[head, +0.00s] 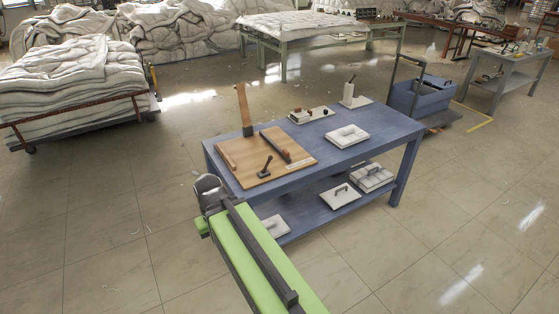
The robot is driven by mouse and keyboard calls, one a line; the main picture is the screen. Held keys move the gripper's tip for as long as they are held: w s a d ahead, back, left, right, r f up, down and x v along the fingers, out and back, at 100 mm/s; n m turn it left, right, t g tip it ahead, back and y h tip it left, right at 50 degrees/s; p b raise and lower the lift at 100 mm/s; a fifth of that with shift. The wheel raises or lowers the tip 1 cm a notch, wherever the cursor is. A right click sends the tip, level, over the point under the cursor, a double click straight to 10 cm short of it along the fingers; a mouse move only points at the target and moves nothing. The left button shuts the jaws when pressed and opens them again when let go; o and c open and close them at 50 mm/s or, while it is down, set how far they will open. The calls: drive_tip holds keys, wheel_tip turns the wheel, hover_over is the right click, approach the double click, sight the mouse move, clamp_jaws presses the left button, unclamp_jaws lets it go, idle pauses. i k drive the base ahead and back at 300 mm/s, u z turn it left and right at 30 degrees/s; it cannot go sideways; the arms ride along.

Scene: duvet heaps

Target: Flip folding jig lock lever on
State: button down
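The folding jig (247,152) is a flat wooden board on the left end of a blue table. A wooden upright stands at its back edge, and a dark bar lies diagonally across it. A small black lever (265,169) with a knob tilts up near the board's front, left of a pale label. I cannot tell whether it is on or off. My gripper (207,186), grey at the end of my green arm, is at the table's near left corner, apart from the lever. Its fingers are too small and turned to read.
The blue table (385,135) also holds a switch box (311,115), a folded white pad (347,135) and a white stand (354,97). Its lower shelf holds several white pads. A blue cart (420,95) stands behind right. A duvet trolley (75,85) is at left. Floor at left is clear.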

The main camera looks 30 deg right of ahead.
sight(270, 158)
drive_tip(key=i, duration=0.85)
drive_tip(key=u, duration=0.05)
